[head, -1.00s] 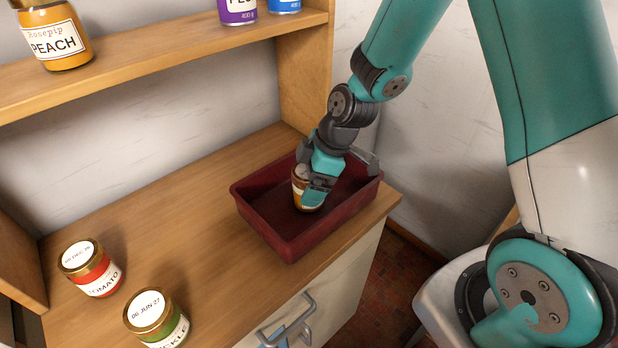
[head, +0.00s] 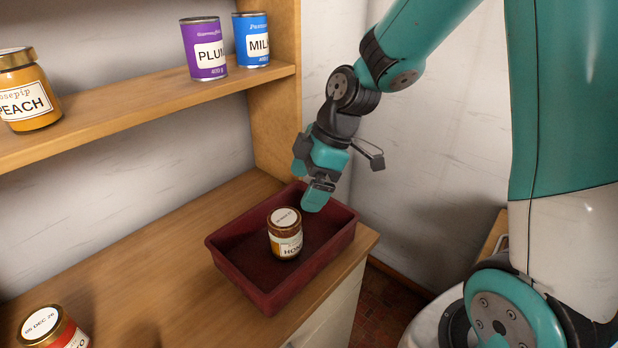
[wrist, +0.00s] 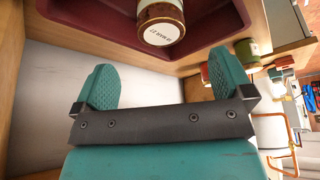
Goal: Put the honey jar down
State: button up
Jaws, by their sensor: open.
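The honey jar (head: 285,236) stands upright inside the dark red tub (head: 331,246), with a brown lid and a white label reading "HON". In the wrist view, the honey jar (wrist: 161,20) shows at the top, lid towards the camera, beyond the fingers. My gripper (head: 318,190) is above the back right part of the tub, clear of the jar. Its two teal fingers are spread apart with nothing between them, as the wrist view shows (wrist: 163,88). The lower part of the jar's far side is hidden.
The tub sits at the right end of the wooden counter (head: 150,265). A red-labelled jar (head: 52,330) stands at the front left. The shelf above holds a peach jar (head: 28,95), a plum can (head: 204,50) and a blue can (head: 251,42). The counter's middle is clear.

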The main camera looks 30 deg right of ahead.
jog(key=s+a+r+m, duration=0.3)
jog(key=s+a+r, duration=0.1)
jog(key=s, duration=0.5)
jog(key=s+a+r+m+g, duration=0.1)
jog(key=s+a+r+m, duration=0.3)
jog(key=s, duration=0.5)
jog(key=shift+s+a+r, duration=0.25)
jog(key=shift+a+r, duration=0.15)
jog(key=shift+a, duration=0.25)
